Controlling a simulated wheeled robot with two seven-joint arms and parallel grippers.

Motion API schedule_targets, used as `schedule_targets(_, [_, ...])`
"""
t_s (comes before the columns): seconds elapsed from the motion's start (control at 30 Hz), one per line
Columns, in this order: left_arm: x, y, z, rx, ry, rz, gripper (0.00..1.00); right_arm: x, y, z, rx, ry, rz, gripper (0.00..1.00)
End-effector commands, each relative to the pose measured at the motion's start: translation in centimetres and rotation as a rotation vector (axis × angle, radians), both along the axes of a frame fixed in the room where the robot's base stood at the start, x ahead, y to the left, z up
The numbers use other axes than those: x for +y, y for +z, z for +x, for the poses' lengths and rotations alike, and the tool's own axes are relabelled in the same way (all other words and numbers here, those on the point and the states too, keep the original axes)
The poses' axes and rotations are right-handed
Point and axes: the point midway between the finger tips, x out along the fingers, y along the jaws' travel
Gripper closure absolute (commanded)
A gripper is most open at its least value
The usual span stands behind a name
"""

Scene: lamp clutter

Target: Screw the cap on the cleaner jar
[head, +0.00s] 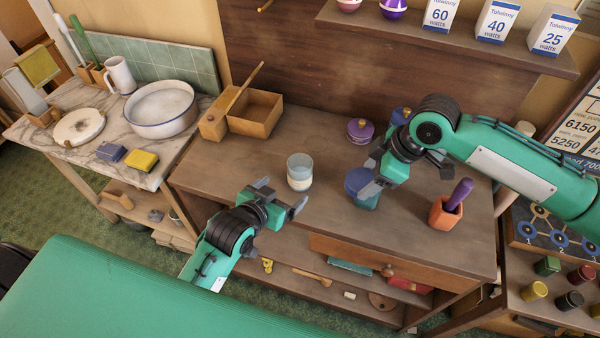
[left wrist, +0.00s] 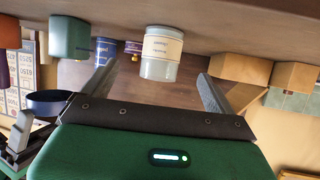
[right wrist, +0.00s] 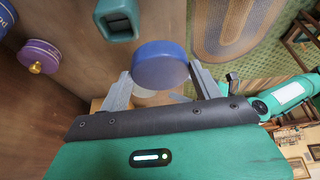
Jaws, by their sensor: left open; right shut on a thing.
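The cleaner jar (head: 299,172) is a pale, glassy jar with a light label, upright on the wooden bench. It also shows in the left wrist view (left wrist: 161,55), ahead of the fingers; the label is too small to read. My left gripper (head: 282,196) is open in front of the jar, and the jar is not clamped. The blue cap (head: 357,180) is held by my right gripper (head: 373,176), raised above the bench to the right of the jar. The cap shows between the fingers in the right wrist view (right wrist: 160,65). Cap and jar are apart.
A teal pot (head: 366,203) stands below the cap, and an orange pot (head: 443,216) with a purple handle is further right. A purple lidded tin (head: 360,131) and a blue container (head: 400,115) stand behind. A wooden box (head: 256,112) is at back left.

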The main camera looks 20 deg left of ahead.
Motion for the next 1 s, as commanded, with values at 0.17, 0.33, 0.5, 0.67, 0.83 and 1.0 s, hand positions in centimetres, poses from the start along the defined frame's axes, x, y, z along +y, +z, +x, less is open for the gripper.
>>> schedule_targets(0.17, [-0.7,-1.1,2.8,0.000,0.000,-0.001,0.09,0.0,0.7,0.0,0.000,0.000,0.000,0.57])
schedule_targets(0.33, [-1.1,-2.1,4.6,0.001,-0.001,0.000,0.09,0.0,1.0,0.0,0.000,0.000,0.000,0.57])
schedule_targets(0.5, [-1.2,-2.5,5.2,0.001,-0.001,0.000,0.09,0.0,1.1,0.0,0.000,0.000,0.000,0.57])
schedule_targets(0.67, [-1.2,-2.5,5.1,0.001,-0.001,0.000,0.09,0.0,1.0,0.0,0.000,0.000,0.000,0.57])
schedule_targets(0.83, [-1.2,-2.6,5.5,0.002,0.000,0.000,0.09,0.0,1.3,0.0,0.000,0.000,0.000,0.57])
schedule_targets(1.0, [-1.4,-3.1,7.4,0.002,0.001,-0.001,0.09,0.0,2.1,0.0,0.000,0.000,0.000,0.57])
